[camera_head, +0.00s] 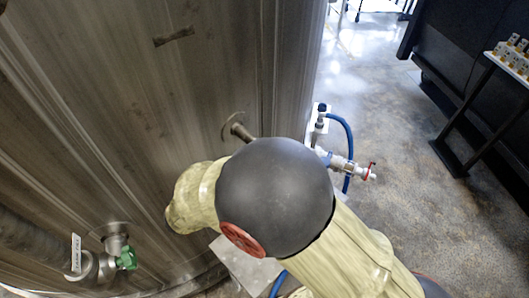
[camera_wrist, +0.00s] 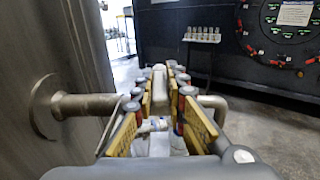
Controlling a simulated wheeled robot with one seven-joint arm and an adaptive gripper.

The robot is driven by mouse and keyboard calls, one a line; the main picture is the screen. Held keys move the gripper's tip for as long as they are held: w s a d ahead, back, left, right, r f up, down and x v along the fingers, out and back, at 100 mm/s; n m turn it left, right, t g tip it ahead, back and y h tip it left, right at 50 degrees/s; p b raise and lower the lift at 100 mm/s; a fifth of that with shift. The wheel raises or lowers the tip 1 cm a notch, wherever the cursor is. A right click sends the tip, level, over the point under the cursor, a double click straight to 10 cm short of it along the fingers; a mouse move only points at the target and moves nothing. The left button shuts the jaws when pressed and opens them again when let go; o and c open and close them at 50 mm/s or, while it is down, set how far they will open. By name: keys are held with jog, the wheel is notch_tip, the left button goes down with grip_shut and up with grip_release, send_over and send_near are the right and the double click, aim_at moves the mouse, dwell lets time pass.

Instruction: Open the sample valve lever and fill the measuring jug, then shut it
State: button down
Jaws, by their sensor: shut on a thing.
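A metal pipe (camera_wrist: 85,105) comes out of the tank wall, passes behind my gripper (camera_wrist: 160,92) and shows again on the right as a bent spout (camera_wrist: 216,103). My gripper's yellow-padded fingers straddle this pipe and are shut on a pale grey upright piece (camera_wrist: 158,78), which looks like the sample valve lever. The valve body is mostly hidden by the fingers. In the head view the pipe's stub (camera_head: 240,131) shows at the tank, and my arm hides the gripper and lever. I cannot make out the measuring jug in either view.
The large metal tank (camera_head: 120,90) fills the left. A green-handled valve (camera_head: 126,259) with a tag sits low on it. A red-handled valve (camera_head: 369,172) with a blue hose (camera_head: 347,135) is right of my arm. A rack (camera_wrist: 202,35) and dark panel (camera_wrist: 260,65) stand beyond open floor.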

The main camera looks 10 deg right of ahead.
dwell(0.3)
jog(key=c, duration=1.9)
grip_release()
jog(key=shift+o, duration=0.5)
jog(key=shift+a, duration=0.1)
jog(key=v, duration=1.1)
jog(key=shift+s+a, duration=0.15)
jog(key=shift+a, duration=0.25)
